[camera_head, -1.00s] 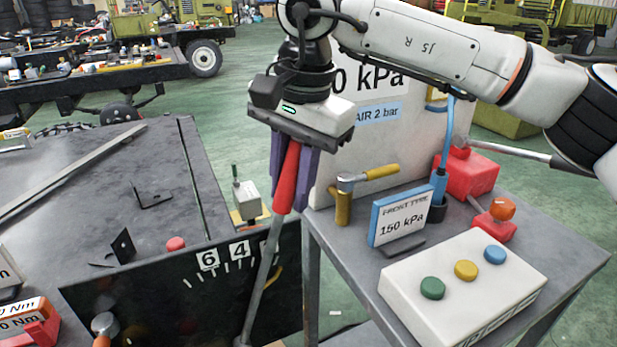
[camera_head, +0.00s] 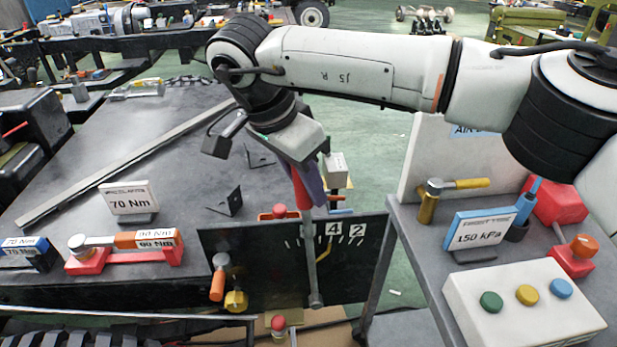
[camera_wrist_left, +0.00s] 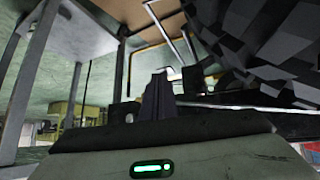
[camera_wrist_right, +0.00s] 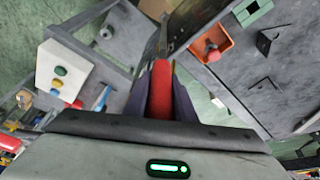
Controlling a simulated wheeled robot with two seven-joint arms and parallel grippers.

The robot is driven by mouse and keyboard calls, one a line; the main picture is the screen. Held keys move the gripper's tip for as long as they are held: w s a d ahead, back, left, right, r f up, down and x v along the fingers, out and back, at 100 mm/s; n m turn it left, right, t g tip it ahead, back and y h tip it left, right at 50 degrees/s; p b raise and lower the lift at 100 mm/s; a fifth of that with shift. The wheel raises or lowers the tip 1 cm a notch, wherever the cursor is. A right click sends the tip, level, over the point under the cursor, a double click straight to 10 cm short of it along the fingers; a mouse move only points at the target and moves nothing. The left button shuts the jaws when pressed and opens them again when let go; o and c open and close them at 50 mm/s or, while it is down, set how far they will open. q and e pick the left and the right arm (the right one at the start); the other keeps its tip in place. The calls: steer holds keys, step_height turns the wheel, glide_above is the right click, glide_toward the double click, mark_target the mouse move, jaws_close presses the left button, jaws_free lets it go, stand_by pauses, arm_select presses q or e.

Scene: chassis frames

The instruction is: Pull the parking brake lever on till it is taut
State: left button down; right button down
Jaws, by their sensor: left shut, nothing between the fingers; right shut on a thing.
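The parking brake lever has a red handle (camera_head: 301,192) and a grey shaft (camera_head: 312,260). It stands nearly upright in front of a black panel (camera_head: 265,265) with a tick scale, leaning slightly left at its top. The numbers 4 (camera_head: 333,229) and 2 show right of the shaft. My right gripper (camera_head: 307,188) is shut on the red handle from above; the handle also shows between its fingers in the right wrist view (camera_wrist_right: 161,92). My left gripper (camera_wrist_left: 157,100) is shut and empty in the left wrist view; it is outside the head view.
A grey side table at right carries a white button box (camera_head: 525,310), a 150 kPa sign (camera_head: 482,235) and a yellow-handled valve (camera_head: 455,185). The dark bench at left holds a 70 Nm sign (camera_head: 130,200), a red-based torque wrench (camera_head: 125,255) and small brackets.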

steer(key=c, duration=1.5)
jaws_free()
steer(key=shift+r, duration=0.15)
steer(key=v, duration=1)
steer(key=shift+s+a, duration=0.1)
